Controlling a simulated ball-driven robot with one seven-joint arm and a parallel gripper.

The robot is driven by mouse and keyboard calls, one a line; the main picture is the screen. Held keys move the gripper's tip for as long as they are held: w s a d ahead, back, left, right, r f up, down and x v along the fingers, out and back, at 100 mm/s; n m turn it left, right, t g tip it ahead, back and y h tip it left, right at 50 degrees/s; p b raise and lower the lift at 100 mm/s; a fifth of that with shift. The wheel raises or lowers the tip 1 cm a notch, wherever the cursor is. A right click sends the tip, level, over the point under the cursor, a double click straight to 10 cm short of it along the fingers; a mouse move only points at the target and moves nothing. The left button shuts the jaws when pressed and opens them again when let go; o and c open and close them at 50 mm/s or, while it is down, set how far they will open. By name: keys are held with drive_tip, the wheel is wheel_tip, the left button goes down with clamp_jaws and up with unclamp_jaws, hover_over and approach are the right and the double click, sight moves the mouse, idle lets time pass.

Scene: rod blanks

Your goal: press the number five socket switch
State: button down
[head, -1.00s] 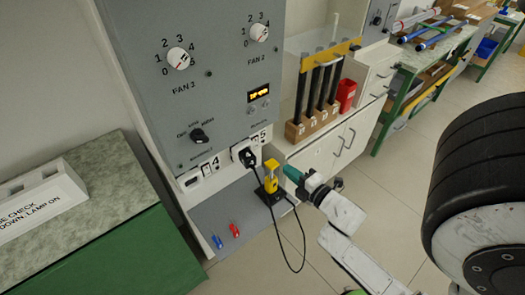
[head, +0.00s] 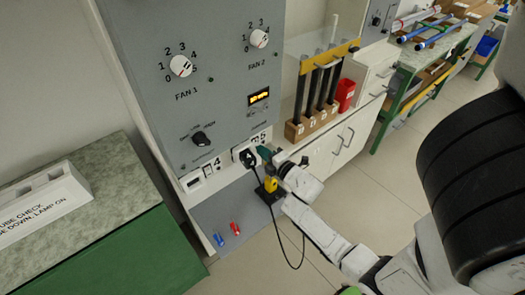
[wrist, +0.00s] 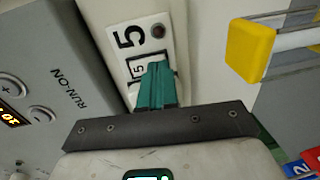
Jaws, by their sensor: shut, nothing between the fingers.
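The number five socket plate (wrist: 118,40) is white, with a large black 5 and a small round dark-red lamp (wrist: 158,31). A small part marked 5 (wrist: 138,68), apparently its switch, sits below. In the head view the plate (head: 262,137) shows only partly, at the panel's lower right. My gripper (wrist: 158,68) has teal fingers, closed together and empty. They overlap the lower part of the plate and hide part of the switch. In the head view my gripper (head: 264,152) is right beside the plate. Whether the fingertips touch the switch I cannot tell.
A black plug with a cable (head: 247,158) is in the socket just left of my gripper. A yellow object (head: 270,184) on a black base stands below it. The number four socket (head: 208,170) is further left. A rack of dark rods (head: 318,95) stands to the right.

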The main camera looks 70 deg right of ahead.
drive_tip(key=shift+w+d, duration=0.15)
drive_tip(key=shift+w, duration=0.1)
drive_tip(key=shift+f, duration=0.1)
drive_tip(key=shift+w+b, duration=0.15)
drive_tip(key=shift+b, duration=0.65)
